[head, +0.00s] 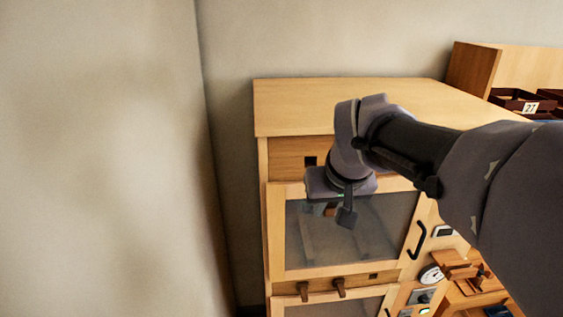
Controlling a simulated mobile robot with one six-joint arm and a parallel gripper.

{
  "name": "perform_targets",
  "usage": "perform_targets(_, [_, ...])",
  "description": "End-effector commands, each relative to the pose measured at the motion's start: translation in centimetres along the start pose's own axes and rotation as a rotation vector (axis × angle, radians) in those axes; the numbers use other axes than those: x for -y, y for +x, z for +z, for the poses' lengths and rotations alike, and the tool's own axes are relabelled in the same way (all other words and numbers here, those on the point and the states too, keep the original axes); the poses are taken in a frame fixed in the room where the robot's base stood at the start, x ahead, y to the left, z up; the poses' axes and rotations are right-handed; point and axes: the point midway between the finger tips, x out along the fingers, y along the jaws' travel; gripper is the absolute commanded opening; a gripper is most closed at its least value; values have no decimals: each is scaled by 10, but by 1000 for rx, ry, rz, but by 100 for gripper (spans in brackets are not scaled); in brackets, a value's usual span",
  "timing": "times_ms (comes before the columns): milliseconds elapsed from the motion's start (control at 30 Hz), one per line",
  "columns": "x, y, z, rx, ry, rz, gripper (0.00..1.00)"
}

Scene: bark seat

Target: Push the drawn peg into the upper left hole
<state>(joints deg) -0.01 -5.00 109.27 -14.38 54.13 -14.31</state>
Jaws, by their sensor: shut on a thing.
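The wooden cabinet (280,150) has a dark square hole, the upper left hole (310,161), in its top rail; it looks empty. My gripper (332,211) hangs in front of the upper glass door, below and right of that hole, apart from it in the picture. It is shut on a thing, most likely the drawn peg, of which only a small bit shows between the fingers. Its length and tilt are hidden. My wrist and arm cover the rest of the top rail.
Two brown pegs (303,291) (340,288) stick out of the lower rail, left of another dark hole (373,277). The upper door has a black handle (416,240). A wall (120,160) stands close on the left. Gauges and switches (430,275) lie at the lower right.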

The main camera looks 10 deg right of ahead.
Motion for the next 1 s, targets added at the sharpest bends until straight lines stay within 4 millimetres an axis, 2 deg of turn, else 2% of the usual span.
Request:
perform_targets(600, [0, 21, -37, 0, 0, -1, 0])
perform_targets(1000, [0, 25, -42, -1, 0, -1, 0])
